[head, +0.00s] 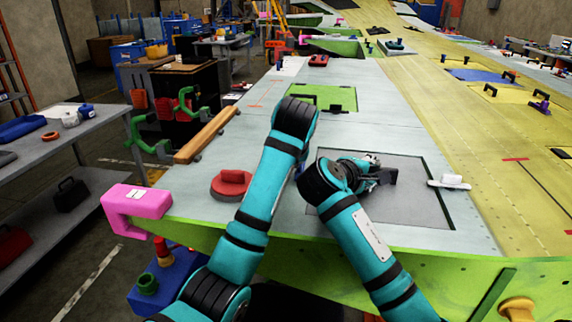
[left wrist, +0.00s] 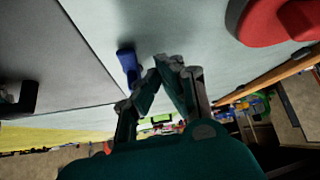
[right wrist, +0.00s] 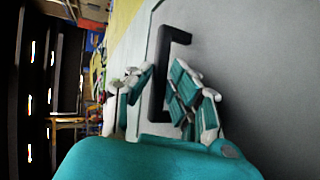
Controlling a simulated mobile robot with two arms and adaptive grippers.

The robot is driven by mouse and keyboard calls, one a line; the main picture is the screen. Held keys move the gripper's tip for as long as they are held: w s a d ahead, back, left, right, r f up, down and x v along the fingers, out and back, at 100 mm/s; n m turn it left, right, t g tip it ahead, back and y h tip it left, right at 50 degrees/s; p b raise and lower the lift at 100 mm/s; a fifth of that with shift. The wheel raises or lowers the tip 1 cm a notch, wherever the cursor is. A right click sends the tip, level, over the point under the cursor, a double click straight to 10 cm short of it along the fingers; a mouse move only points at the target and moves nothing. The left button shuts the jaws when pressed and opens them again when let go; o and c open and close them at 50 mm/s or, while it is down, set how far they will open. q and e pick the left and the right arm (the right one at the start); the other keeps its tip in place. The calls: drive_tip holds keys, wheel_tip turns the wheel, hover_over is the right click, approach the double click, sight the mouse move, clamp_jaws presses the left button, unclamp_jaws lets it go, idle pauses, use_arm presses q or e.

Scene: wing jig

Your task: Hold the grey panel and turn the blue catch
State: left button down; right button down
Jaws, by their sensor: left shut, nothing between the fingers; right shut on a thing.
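The grey panel (head: 410,208) lies in its cutout in the wing skin. Its black handle (head: 388,177) stands up on it. My right gripper (head: 372,176) is shut on this handle; the right wrist view shows the black handle (right wrist: 158,85) between the fingers (right wrist: 158,95). The blue catch (left wrist: 127,65) shows in the left wrist view, at the edge of the panel (left wrist: 55,70). My left gripper (left wrist: 170,62) is shut and empty, with its fingertips just beside the catch and apart from it in the picture. In the head view my left arm hides the left gripper.
A red round tool (head: 231,184) sits left of my left arm, and a pink clamp (head: 137,200) grips the wing's front corner. A white piece (head: 450,182) lies at the panel's right edge. A green panel (head: 322,97) is farther back.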

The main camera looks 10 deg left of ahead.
use_arm(q)
drive_tip(key=shift+d+f, duration=0.1)
drive_tip(key=shift+d, duration=0.25)
use_arm(e)
drive_tip(key=shift+s+a+f, duration=0.1)
drive_tip(key=shift+a, duration=0.1)
